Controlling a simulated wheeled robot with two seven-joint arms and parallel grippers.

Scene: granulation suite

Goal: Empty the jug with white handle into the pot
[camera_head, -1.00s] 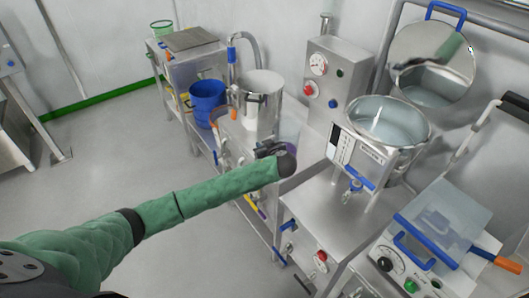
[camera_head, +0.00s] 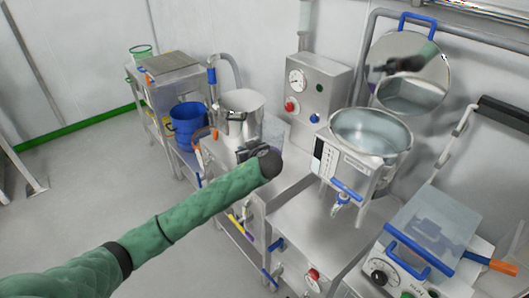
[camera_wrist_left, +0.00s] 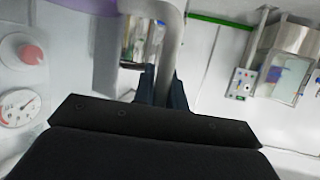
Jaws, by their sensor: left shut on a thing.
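My left gripper (camera_head: 258,156) is shut on a pale, curved handle (camera_wrist_left: 170,60), which stands between its fingers in the left wrist view. I take this to be the handle of the jug; its body is mostly hidden. A faint see-through shape (camera_head: 273,130) beside the gripper in the head view may be the jug. A wide, open steel pot (camera_head: 370,132) stands on a unit to the right, with its round lid (camera_head: 410,75) raised behind it. The gripper is left of this pot and apart from it. My right gripper is not in view.
A steel vessel (camera_head: 240,112) with clips stands behind the gripper, beside a blue bucket (camera_head: 188,124). A gauge box (camera_head: 318,88) stands between the vessel and the pot. A blue-handled machine (camera_head: 430,235) is at the right. The steel top (camera_head: 310,210) before the pot is clear.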

